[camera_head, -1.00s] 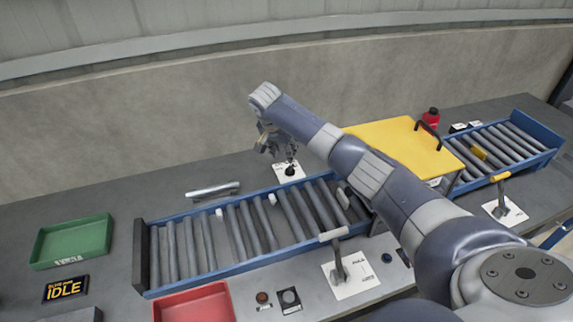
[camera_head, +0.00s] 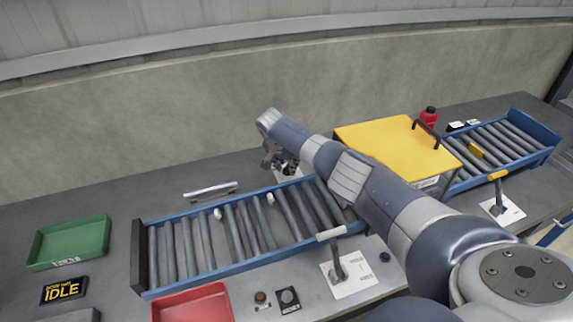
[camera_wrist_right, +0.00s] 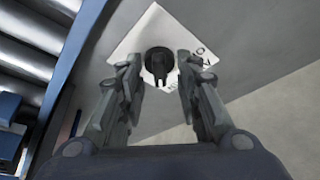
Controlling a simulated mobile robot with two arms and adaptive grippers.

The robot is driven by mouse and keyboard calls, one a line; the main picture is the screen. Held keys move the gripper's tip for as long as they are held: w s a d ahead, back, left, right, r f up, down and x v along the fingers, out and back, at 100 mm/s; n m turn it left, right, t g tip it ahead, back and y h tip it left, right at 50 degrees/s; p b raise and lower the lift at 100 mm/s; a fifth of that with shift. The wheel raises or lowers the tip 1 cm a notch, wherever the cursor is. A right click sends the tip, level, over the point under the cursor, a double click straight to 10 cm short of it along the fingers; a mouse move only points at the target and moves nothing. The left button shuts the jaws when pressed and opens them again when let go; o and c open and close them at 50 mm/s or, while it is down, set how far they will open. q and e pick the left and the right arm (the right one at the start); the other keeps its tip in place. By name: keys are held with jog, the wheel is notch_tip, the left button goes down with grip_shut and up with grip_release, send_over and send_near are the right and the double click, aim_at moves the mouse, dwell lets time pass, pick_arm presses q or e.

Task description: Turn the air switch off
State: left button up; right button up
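The air switch (camera_wrist_right: 159,62) is a black rotary knob on a white, lettered plate (camera_wrist_right: 150,30), seen in the right wrist view. In the head view the plate (camera_head: 289,174) lies behind the roller conveyor, largely covered by my gripper. My right gripper (camera_wrist_right: 160,78) is open, with one finger on each side of the knob's pointer-shaped handle. I cannot tell whether the fingers touch it. The right gripper also shows small in the head view (camera_head: 281,163), pointing down over the plate. My left gripper is not in view.
The blue-framed roller conveyor (camera_head: 215,266) runs just in front of the switch. A yellow box (camera_head: 395,148) with a black handle stands to the right. A lever (camera_head: 336,255) on a white plate stands in front. A metal bar (camera_head: 210,190) lies left of the switch.

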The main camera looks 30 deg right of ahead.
jog(key=shift+c, duration=1.4)
grip_shut()
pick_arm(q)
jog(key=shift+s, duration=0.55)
pick_arm(e)
jog(key=shift+r, duration=0.1)
